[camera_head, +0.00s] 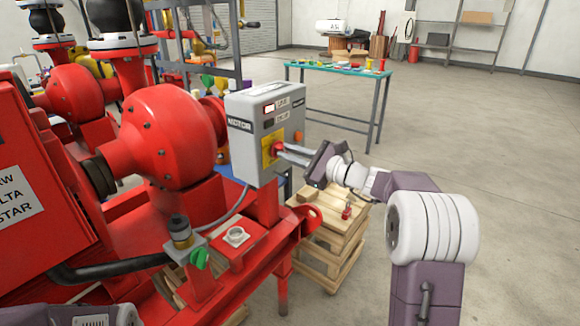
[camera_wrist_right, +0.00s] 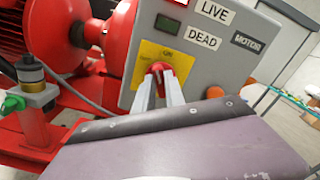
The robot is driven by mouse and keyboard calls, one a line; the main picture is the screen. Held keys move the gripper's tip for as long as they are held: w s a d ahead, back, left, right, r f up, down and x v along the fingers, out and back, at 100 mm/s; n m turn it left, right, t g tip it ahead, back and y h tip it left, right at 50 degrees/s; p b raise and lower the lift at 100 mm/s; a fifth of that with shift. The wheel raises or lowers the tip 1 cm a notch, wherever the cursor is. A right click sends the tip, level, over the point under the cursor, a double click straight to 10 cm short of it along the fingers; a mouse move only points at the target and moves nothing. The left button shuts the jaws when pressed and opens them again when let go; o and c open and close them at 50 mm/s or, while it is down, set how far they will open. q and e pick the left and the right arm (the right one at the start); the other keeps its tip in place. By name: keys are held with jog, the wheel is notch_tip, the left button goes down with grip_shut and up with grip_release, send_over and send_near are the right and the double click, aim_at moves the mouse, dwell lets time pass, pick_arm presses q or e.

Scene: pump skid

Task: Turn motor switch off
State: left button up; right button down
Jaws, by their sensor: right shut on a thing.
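The grey motor switch box (camera_head: 252,131) is mounted on the red pump skid, with a "MOTOR" label on its side. Its red rotary switch knob (camera_wrist_right: 160,70) sits on a yellow plate (camera_wrist_right: 143,58) on the front face. The knob also shows in the head view (camera_head: 276,148). My right gripper (camera_head: 282,150) reaches in from the right and its fingers are shut on the red knob. In the right wrist view its two fingers (camera_wrist_right: 160,82) hold the knob from both sides. My left gripper is not in view; a piece of my left arm shows at the bottom left.
LIVE (camera_wrist_right: 214,12) and DEAD (camera_wrist_right: 202,38) labels are on the box, beside a red-framed lamp and a dark green one. A wooden pallet stack (camera_head: 325,250) stands below my right arm. A teal table (camera_head: 340,76) stands behind. Open floor lies to the right.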

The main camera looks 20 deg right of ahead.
jog(key=shift+a+f+n+b, duration=0.1)
jog(key=shift+f+n+b, duration=0.05)
jog(key=shift+n+b, duration=3)
jog(key=shift+f+n+b, duration=0.15)
jog(key=shift+n+b, duration=2.6)
jog(key=shift+b, duration=0.8)
jog(key=c, duration=1.4)
grip_release()
jog(key=p+v, duration=0.1)
jog(key=v, duration=0.8)
jog(key=shift+s, duration=0.1)
